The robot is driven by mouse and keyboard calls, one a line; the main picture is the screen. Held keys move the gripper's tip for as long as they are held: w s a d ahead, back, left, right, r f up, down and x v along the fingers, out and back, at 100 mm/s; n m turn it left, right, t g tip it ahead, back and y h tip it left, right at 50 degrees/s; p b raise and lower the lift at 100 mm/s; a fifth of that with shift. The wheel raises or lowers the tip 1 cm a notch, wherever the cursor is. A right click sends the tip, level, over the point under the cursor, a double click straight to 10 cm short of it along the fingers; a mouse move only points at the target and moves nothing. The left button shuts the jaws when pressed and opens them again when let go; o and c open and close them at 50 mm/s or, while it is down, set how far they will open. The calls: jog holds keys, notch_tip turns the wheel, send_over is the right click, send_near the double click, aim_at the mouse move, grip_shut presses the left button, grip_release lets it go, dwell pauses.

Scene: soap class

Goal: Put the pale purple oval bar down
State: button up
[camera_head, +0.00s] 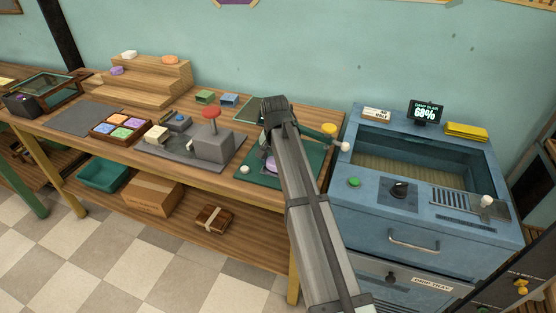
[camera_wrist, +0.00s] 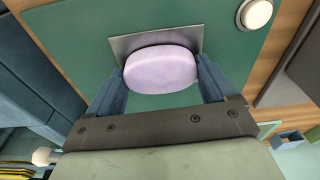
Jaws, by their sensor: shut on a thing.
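The pale purple oval bar (camera_wrist: 160,70) is between the two blue fingers of my gripper (camera_wrist: 163,85) in the wrist view. The fingers are shut on its sides. Beyond it lies a grey metal plate (camera_wrist: 122,44) on a green mat (camera_wrist: 70,30); I cannot tell whether the bar touches the plate. In the head view the bar (camera_head: 270,165) shows only as a small purple patch beside my arm, over the green mat (camera_head: 306,172). My arm hides most of the gripper there.
A white round knob (camera_wrist: 257,14) is at the mat's corner. Left on the wooden table stand a grey press with a red knob (camera_head: 211,113), a tray of coloured squares (camera_head: 122,127) and stepped shelves (camera_head: 150,82). A blue machine with an open basin (camera_head: 420,180) stands right.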

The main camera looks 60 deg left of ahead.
jog(key=shift+f, duration=0.15)
jog(key=o, duration=0.9)
notch_tip(320, 180, up, 12)
jog(key=s+d, duration=0.1)
